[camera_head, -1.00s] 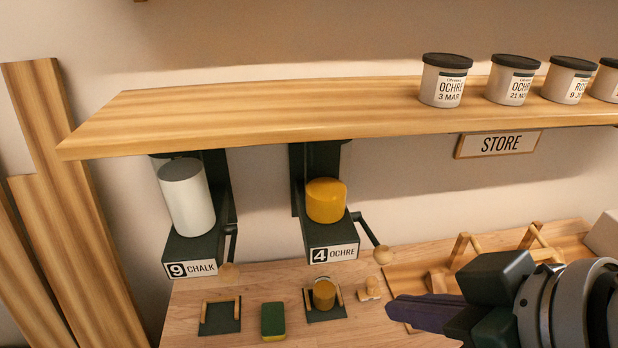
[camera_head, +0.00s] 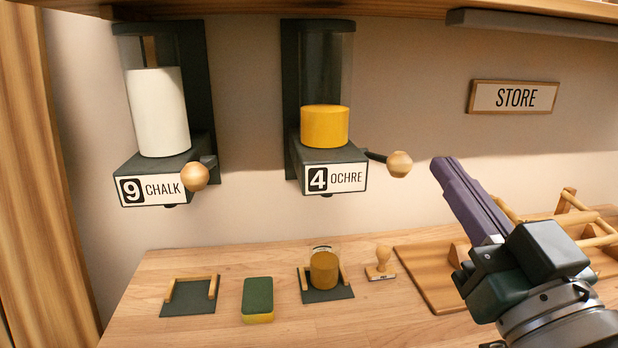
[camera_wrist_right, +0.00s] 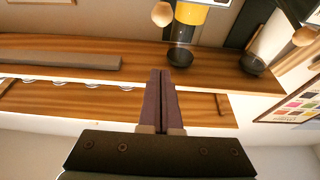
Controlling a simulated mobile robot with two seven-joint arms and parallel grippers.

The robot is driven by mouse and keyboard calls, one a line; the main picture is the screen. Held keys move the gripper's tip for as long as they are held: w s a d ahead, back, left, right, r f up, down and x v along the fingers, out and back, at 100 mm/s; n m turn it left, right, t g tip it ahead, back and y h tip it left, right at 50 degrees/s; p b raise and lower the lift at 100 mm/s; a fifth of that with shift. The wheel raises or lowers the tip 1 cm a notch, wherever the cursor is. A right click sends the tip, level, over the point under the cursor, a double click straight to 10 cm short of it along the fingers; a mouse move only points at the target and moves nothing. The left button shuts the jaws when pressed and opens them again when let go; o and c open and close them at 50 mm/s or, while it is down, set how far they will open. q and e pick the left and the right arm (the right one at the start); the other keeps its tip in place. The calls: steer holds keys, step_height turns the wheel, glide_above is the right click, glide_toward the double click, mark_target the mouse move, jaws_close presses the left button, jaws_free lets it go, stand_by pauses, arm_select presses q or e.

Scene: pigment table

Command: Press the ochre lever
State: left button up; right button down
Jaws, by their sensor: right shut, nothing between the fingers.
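The ochre dispenser (camera_head: 325,125) hangs on the wall with yellow pigment in its clear tube and a label reading 4 OCHRE (camera_head: 335,180). Its lever, a dark arm with a round wooden knob (camera_head: 399,164), sticks out to the right. My right gripper (camera_head: 440,168) is shut and empty, its fingers pointing up and left, just right of the knob and apart from it in the picture. In the wrist view, the shut fingertips (camera_wrist_right: 161,75) point toward the dispenser's yellow pigment (camera_wrist_right: 190,14) and the knob (camera_wrist_right: 161,14), both near the top edge. My left gripper is not in view.
The chalk dispenser (camera_head: 160,115) with its own knob (camera_head: 194,176) hangs to the left. Below, an ochre-filled jar (camera_head: 323,270), a sponge (camera_head: 258,298), an empty holder (camera_head: 188,297) and a stamp (camera_head: 380,264) stand on the table. A wooden rack (camera_head: 435,275) is behind my right arm.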

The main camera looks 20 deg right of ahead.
steer(key=shift+r, duration=0.1)
steer(key=p+x, duration=0.3)
steer(key=x, duration=0.7)
step_height(320, 180, down, 4)
steer(key=shift+b, duration=0.6)
